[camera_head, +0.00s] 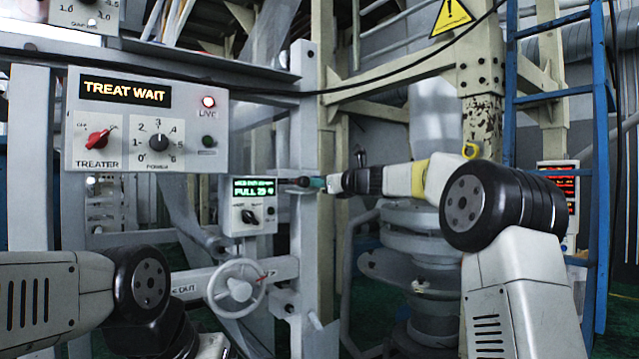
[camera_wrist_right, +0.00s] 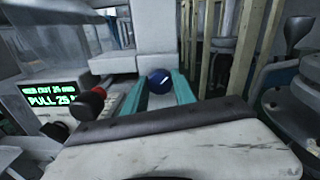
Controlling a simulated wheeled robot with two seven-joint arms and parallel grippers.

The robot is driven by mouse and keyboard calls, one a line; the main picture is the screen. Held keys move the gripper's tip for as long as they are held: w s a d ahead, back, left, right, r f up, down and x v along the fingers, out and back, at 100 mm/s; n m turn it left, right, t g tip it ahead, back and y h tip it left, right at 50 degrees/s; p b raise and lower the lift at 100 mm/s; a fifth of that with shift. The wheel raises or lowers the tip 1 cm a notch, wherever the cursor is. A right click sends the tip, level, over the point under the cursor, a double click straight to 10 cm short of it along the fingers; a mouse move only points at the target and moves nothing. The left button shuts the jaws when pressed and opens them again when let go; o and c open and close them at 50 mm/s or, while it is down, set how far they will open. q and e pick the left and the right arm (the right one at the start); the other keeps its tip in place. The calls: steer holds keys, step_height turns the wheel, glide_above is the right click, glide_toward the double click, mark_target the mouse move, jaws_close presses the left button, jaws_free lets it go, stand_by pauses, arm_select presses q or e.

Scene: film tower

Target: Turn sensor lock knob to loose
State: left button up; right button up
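In the right wrist view, a round blue knob (camera_wrist_right: 159,81) with a white mark sits between the two teal fingertips of my right gripper (camera_wrist_right: 160,94). The fingers stand apart on either side of it; I cannot tell whether they press on it. I cannot tell for certain which is the sensor lock knob. My left gripper is not in view.
A small panel (camera_head: 249,207) with a green display and black dial stands left of my right gripper. A handwheel (camera_head: 236,287) is below it. The treater panel (camera_head: 147,120) is at upper left. A blue ladder (camera_head: 510,110) and grey machinery (camera_head: 430,240) are to the right.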

jaws_close()
steer(key=shift+n, duration=0.3)
steer(key=n, duration=1.6)
steer(key=shift+f+n+h, duration=0.1)
steer(key=shift+n+h, duration=0.2)
steer(key=shift+n, duration=0.1)
steer(key=o, duration=0.6)
jaws_free()
